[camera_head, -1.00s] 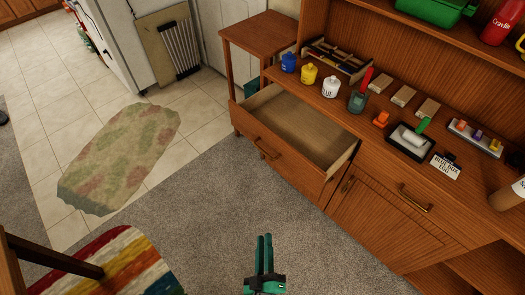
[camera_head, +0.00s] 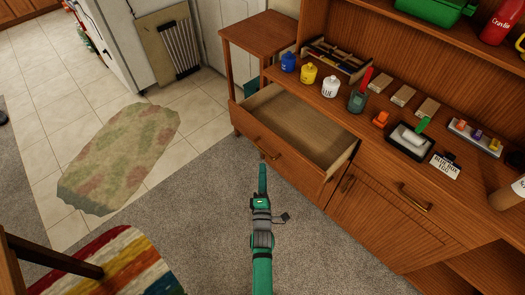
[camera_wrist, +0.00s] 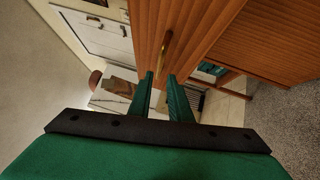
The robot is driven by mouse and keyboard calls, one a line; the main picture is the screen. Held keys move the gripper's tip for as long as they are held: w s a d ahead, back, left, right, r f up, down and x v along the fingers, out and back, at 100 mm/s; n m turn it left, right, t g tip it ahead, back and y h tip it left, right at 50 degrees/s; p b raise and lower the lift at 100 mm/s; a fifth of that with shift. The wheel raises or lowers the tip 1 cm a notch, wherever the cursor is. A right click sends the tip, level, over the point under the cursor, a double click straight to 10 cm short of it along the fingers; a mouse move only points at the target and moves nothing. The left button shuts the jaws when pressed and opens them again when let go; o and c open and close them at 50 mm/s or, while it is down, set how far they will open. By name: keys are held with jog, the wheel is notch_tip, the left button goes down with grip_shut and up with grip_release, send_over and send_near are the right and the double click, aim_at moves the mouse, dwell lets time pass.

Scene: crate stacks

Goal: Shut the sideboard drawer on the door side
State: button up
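The sideboard (camera_head: 290,195) is brown wood. Its left drawer (camera_head: 315,128), nearest the white door and tiled floor, is pulled out and looks empty inside. Its brass handle (camera_head: 268,150) is on the drawer front and also shows in the wrist view (camera_wrist: 165,43). My gripper (camera_head: 263,168) is green and in front of the drawer, its tips just below the handle in the head view. In the wrist view my gripper (camera_wrist: 160,76) has its two fingers apart with nothing between them. The handle lies just beyond the tips; contact cannot be told.
The right drawer (camera_head: 400,185) is shut, above a cabinet door (camera_head: 375,220). Jars, a tray and small items stand on the sideboard top. A small wooden table (camera_head: 268,32) stands left of it. A striped-seat chair (camera_head: 115,265) is at lower left. Carpet before the drawer is clear.

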aim_at(263, 151)
jog(key=w, duration=0.3)
jog(key=w+r, duration=0.1)
jog(key=w, duration=0.5)
jog(key=shift+w+a+r, duration=0.1)
jog(key=shift+w+r, duration=0.05)
jog(key=shift+w, duration=0.25)
grip_shut()
